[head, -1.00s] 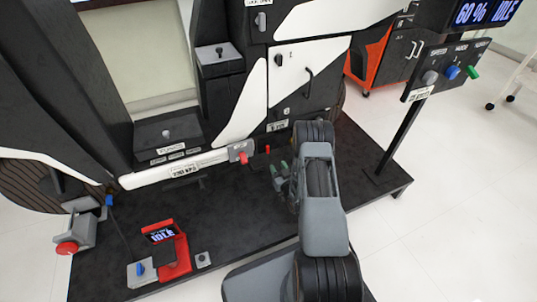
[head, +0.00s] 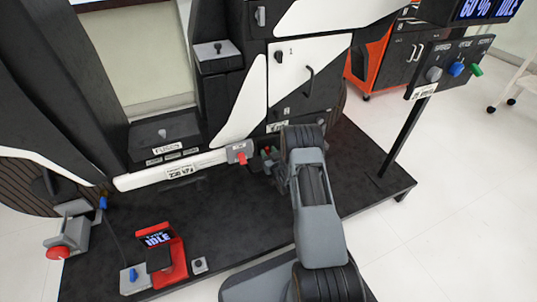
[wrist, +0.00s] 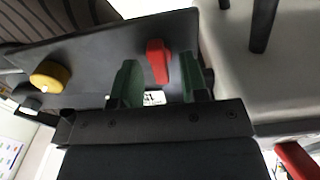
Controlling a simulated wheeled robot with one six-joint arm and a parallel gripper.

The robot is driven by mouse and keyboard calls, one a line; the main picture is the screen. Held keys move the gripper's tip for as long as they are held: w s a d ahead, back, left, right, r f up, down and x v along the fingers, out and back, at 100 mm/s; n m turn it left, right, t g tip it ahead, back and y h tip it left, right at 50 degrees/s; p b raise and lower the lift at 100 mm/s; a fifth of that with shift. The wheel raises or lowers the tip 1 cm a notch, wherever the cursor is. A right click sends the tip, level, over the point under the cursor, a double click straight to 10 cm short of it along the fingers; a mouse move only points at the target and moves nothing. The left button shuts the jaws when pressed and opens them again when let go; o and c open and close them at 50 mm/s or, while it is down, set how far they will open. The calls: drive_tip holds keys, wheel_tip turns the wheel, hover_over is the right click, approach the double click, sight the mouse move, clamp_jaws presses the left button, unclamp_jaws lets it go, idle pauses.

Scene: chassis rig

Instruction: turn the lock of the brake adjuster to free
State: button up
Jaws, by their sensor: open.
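In the wrist view a red lever (wrist: 158,60) stands on a dark panel (wrist: 100,55), with a yellow round knob (wrist: 50,76) to its left. I take the red lever for the lock of the brake adjuster; its label (wrist: 154,97) is too small to read. My gripper (wrist: 158,88) is open, with one green finger on each side of the lever; I see gaps and cannot tell any contact. In the head view my gripper (head: 268,158) is low by the right end of the white sill and mostly hidden by my arm.
A grey box with a red knob (head: 241,157) is on the sill just left of my gripper. A control post (head: 450,65) rises at the right. The middle of the black platform is clear.

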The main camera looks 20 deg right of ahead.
clamp_jaws()
drive_tip(key=shift+m, duration=0.4)
drive_tip(key=m, duration=0.4)
drive_tip(key=shift+d, duration=0.1)
drive_tip(key=shift+d+f+m, duration=0.1)
drive_tip(key=shift+f+m, duration=0.05)
drive_tip(key=shift+m, duration=3.1)
drive_tip(key=shift+f+m, duration=0.1)
drive_tip(key=shift+m, duration=3.15)
